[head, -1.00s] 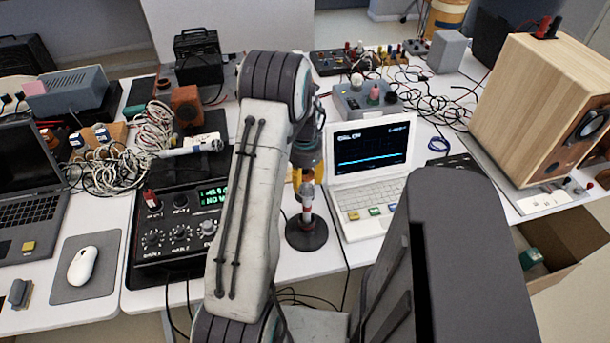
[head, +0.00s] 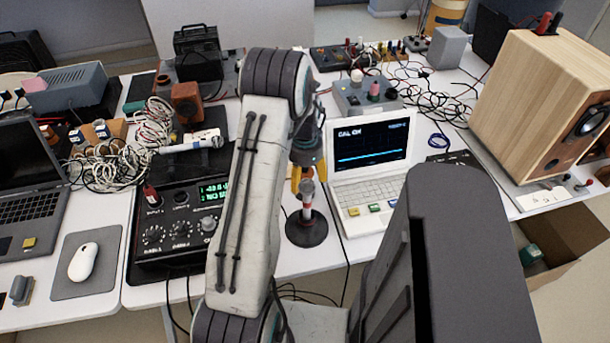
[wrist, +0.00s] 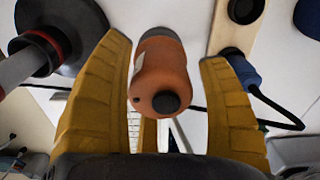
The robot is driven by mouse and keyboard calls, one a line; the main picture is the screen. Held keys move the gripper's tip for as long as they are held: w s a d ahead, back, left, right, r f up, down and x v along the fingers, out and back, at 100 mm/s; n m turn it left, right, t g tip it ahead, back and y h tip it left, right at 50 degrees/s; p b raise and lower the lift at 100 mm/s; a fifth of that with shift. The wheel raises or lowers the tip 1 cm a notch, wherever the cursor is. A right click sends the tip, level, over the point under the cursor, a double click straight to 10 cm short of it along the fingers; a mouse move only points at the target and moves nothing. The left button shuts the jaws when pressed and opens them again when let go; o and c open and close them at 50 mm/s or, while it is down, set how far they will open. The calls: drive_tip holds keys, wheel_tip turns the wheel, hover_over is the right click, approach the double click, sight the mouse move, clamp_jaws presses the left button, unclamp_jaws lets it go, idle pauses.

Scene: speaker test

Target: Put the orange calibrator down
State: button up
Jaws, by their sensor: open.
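The orange calibrator (wrist: 160,75) is a short cylinder with a dark round knob on its near end. In the wrist view it sits between the two yellow fingers of my gripper (wrist: 166,55). The fingers are spread, with a clear gap on its right side and only a narrow one on its left. What lies under its far end is hard to tell.
The stand's dark round base (wrist: 75,35) is close left of my gripper. A blue plug (wrist: 242,70) with a black cable is close on the right. The white laptop (head: 370,170), control box (head: 205,210) and wooden speaker (head: 540,105) crowd the table.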

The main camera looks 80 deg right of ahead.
drive_tip(key=shift+r, duration=0.1)
wheel_tip(320, 180, up, 12)
drive_tip(key=b, duration=0.3)
drive_tip(key=shift+w, duration=0.1)
drive_tip(key=shift+w+r, duration=0.1)
drive_tip(key=shift+w, duration=0.05)
drive_tip(key=w+a+r+n+h, duration=0.1)
drive_tip(key=w+a+r+n, duration=0.4)
drive_tip(key=w+a, duration=0.5)
drive_tip(key=w+a+r+n, duration=0.2)
drive_tip(key=w+a+n, duration=0.5)
drive_tip(key=w, duration=0.6)
drive_tip(key=w+a+r+n+t, duration=0.1)
drive_tip(key=w+a+n+t, duration=0.1)
drive_tip(key=a+n, duration=1.1)
drive_tip(key=s+a+f+n, duration=0.1)
drive_tip(key=s+a, duration=0.1)
drive_tip(key=a, duration=0.5)
drive_tip(key=s+a+f+n+t+y, duration=0.1)
drive_tip(key=s+a+n, duration=0.1)
drive_tip(key=a, duration=0.6)
drive_tip(key=shift+s+a+n, duration=0.25)
drive_tip(key=shift+s+n, duration=0.05)
drive_tip(key=shift+s, duration=0.2)
